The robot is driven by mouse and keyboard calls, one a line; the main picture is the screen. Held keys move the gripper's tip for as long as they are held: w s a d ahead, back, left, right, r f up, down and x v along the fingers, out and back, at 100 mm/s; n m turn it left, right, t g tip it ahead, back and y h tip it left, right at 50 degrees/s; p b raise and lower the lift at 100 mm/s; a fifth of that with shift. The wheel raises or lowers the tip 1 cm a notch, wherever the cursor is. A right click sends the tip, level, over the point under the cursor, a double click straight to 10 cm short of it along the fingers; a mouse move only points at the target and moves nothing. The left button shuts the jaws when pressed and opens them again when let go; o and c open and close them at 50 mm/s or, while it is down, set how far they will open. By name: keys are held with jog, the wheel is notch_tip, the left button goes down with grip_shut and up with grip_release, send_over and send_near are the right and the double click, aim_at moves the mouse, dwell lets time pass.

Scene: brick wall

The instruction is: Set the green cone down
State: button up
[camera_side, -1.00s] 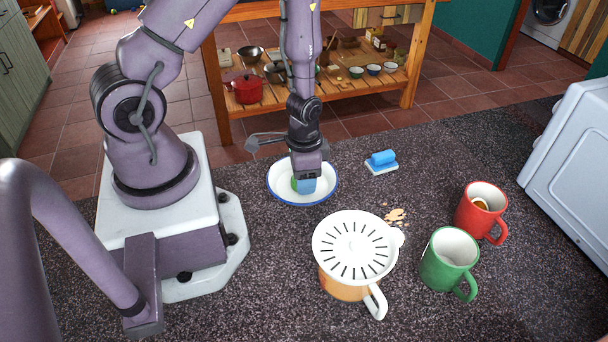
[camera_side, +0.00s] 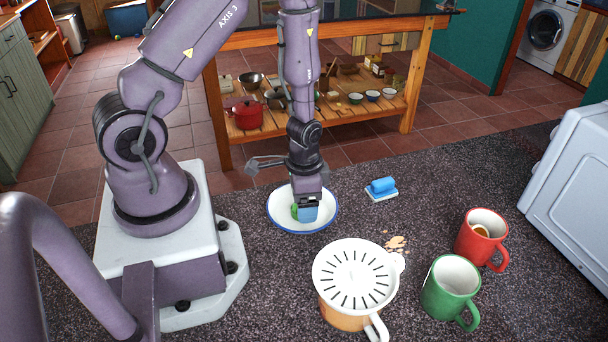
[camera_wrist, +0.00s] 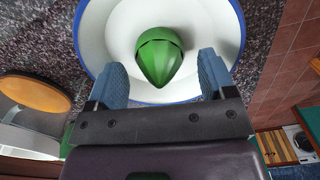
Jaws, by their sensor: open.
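The green cone (camera_wrist: 158,58) is in the white bowl with a blue rim (camera_wrist: 97,40), its pointed end toward my gripper in the wrist view. In the side view the gripper (camera_side: 307,217) points down into the bowl (camera_side: 279,222). Only a small green part of the cone (camera_side: 294,211) shows there, beside the fingers. Whether the cone touches the bowl's bottom is hard to tell.
An orange mug with a slotted white lid (camera_side: 352,272) stands in front. A green mug (camera_side: 449,290) and a red mug (camera_side: 479,245) stand at right, near crumbs (camera_side: 396,242). The speckled counter is otherwise mostly clear.

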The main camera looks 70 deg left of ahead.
jog(key=d+r+t, duration=0.3)
jog(key=r, duration=1.9)
jog(key=s+d+r+n+t, duration=0.1)
jog(key=s+d+r, duration=0.1)
jog(key=r, duration=0.3)
jog(key=s+d+r+n+t, duration=0.1)
jog(key=s+r, duration=0.3)
jog(key=r, duration=0.2)
jog(key=shift+d+t, duration=0.3)
jog(key=shift+d, duration=0.05)
